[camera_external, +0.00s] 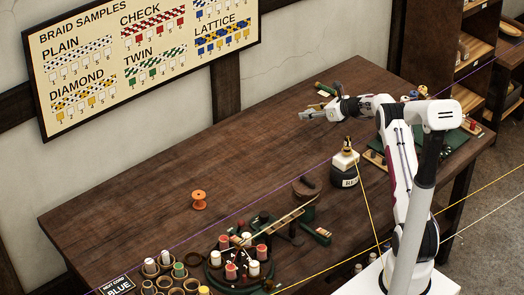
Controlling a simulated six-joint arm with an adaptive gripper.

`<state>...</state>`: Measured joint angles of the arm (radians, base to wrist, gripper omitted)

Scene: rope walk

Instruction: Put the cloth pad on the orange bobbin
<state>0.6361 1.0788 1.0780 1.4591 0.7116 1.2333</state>
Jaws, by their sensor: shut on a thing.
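The orange bobbin (199,200) stands upright on the open left part of the dark wooden table, and its top looks bare. My gripper (305,116) is over the back of the table, above and to the right of the bobbin and well apart from it. It points left and is shut on a small greyish thing, which I take to be the cloth pad; its outline is hard to tell from the fingers at this size. I see no other cloth pad on the table.
A black-and-white bottle (344,172) stands right of centre. A round stand with several spools (231,270) and a wooden braid tool (272,228) lie in front of the bobbin. Thin cords cross the scene. The table (150,205) around the bobbin is clear.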

